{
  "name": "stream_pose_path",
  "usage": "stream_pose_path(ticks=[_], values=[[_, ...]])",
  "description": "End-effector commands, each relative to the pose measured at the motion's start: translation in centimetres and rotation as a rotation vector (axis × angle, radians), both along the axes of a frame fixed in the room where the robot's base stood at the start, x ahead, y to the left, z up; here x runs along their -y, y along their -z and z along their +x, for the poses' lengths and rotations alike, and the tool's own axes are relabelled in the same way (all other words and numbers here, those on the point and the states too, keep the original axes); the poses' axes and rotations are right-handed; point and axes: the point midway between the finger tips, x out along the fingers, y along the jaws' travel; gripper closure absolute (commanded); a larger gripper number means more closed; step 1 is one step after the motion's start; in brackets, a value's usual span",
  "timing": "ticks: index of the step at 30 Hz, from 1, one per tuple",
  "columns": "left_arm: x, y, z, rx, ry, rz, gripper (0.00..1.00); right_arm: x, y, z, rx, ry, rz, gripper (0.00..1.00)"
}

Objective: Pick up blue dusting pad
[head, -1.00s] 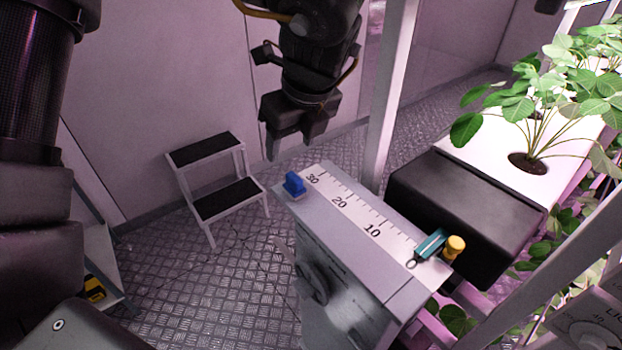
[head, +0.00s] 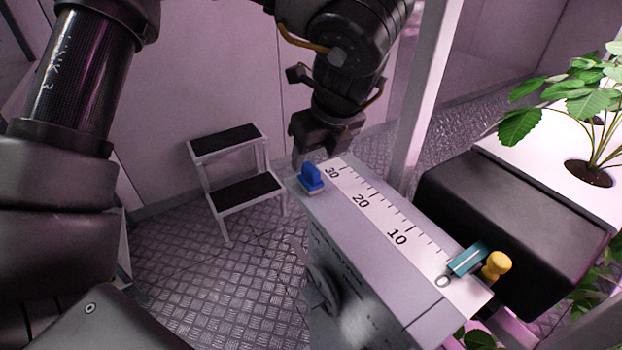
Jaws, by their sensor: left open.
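The blue dusting pad (head: 311,178) stands upright at the far left corner of the cabinet top (head: 388,291), beside the 30 mark of a printed scale. My left gripper (head: 317,156) is open, just behind and above the pad in the head view. One finger shows left of the pad, the other behind and to its right. I see no grip on the pad, and I cannot tell whether the fingers touch it. My right gripper is not in view.
A teal tool with a ring (head: 467,259) and a yellow knobbed piece (head: 496,265) lie at the scale's near end. A black box (head: 516,226) and a white post (head: 428,80) stand to the right. A step stool (head: 236,188) stands on the floor at left.

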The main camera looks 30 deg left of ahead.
Motion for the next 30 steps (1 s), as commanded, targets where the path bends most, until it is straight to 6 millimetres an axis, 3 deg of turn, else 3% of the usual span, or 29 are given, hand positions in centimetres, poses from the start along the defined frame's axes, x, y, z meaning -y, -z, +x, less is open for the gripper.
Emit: stream_pose_path(ticks=[3,11,21,30], values=[[-0.5,1.2,0.2,-0.001,-0.001,-0.001,0.42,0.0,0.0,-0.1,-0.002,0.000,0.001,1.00],[-0.9,2.0,0.3,-0.002,-0.003,0.000,0.42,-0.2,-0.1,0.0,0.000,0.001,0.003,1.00],[-2.3,6.1,1.1,-0.002,-0.005,0.000,0.42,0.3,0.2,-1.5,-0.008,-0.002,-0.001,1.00],[-2.4,6.3,1.2,0.001,-0.004,-0.001,0.44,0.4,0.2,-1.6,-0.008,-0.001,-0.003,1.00]])
